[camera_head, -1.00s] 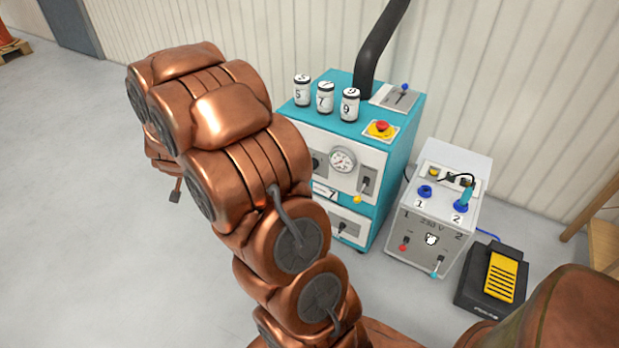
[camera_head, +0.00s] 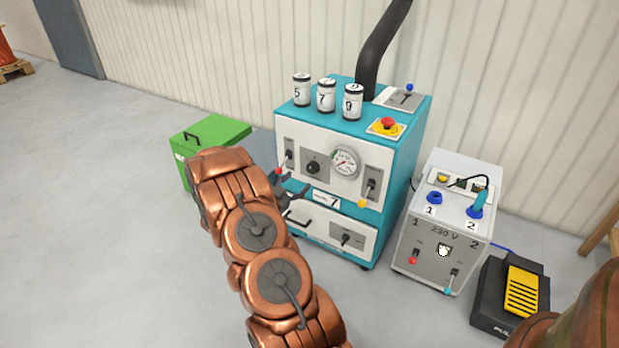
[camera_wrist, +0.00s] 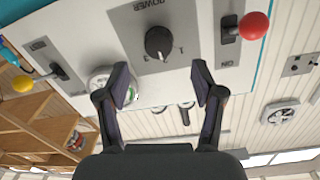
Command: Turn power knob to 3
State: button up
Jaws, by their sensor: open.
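The power knob (camera_wrist: 158,42) is black and round, on a grey plate marked POWER, upside down in the wrist view. A small pale mark shows on its lower edge; I cannot tell for sure which number it points at. In the head view the knob (camera_head: 313,168) is on the upper white panel of the teal cabinet (camera_head: 398,165), left of the gauge. My gripper (camera_wrist: 160,67) is open and empty, its fingers spread on either side below the knob in the wrist view, apparently not touching it. In the head view my gripper (camera_head: 291,192) is just below and left of the knob.
A red-tipped lever (camera_wrist: 254,26) and a yellow-tipped lever (camera_wrist: 23,83) flank the knob. The round gauge (camera_head: 345,162) is close by. Numbered canisters (camera_head: 326,96) stand on top. A green box (camera_head: 215,135), a 230 V unit (camera_head: 427,240) and a pedal (camera_head: 522,290) are around.

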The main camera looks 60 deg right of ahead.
aim_at(310, 171)
jog(key=shift+d+b, duration=0.85)
jog(key=shift+d, duration=3.05)
jog(key=shift+s, duration=0.1)
jog(key=shift+c, duration=0.4)
jog(key=c, duration=1.1)
jog(key=shift+o, duration=0.2)
